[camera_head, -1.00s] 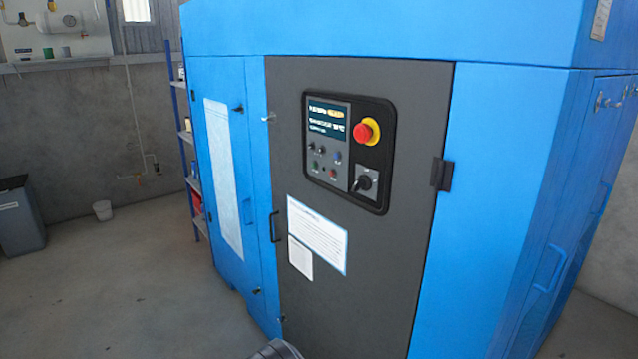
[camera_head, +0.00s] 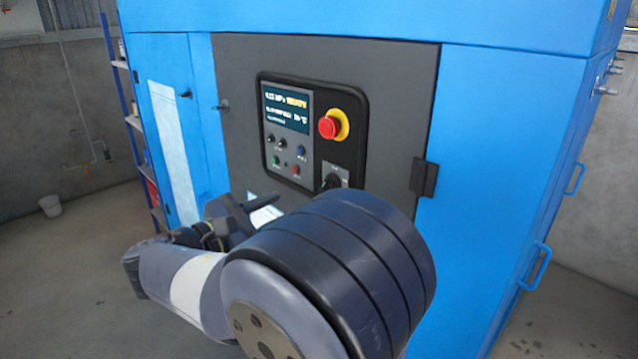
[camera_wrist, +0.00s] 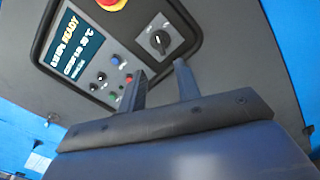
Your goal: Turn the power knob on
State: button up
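The power knob (camera_head: 332,181) is a black rotary switch on a grey plate, low on the right of the control panel. In the head view my arm covers the area just below it. In the wrist view the knob (camera_wrist: 160,41) shows whole, with a pale mark on it. My gripper (camera_wrist: 159,70) is open and empty, its two dark fingers apart. The fingertips appear below the knob in the wrist view, and nothing shows them touching it. In the head view the gripper's exact outline is hard to tell.
Above the knob is a red emergency stop (camera_head: 328,127) on a yellow ring. A lit display (camera_head: 286,107) and several small buttons lie left of it. The panel is on a dark grey door (camera_head: 400,75) of a blue cabinet (camera_head: 490,150). A black latch (camera_head: 424,178) sticks out at right.

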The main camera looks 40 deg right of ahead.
aim_at(322, 187)
jog(key=d, duration=1)
jog(key=shift+w+d, duration=0.35)
jog(key=shift+w, duration=0.05)
grip_shut()
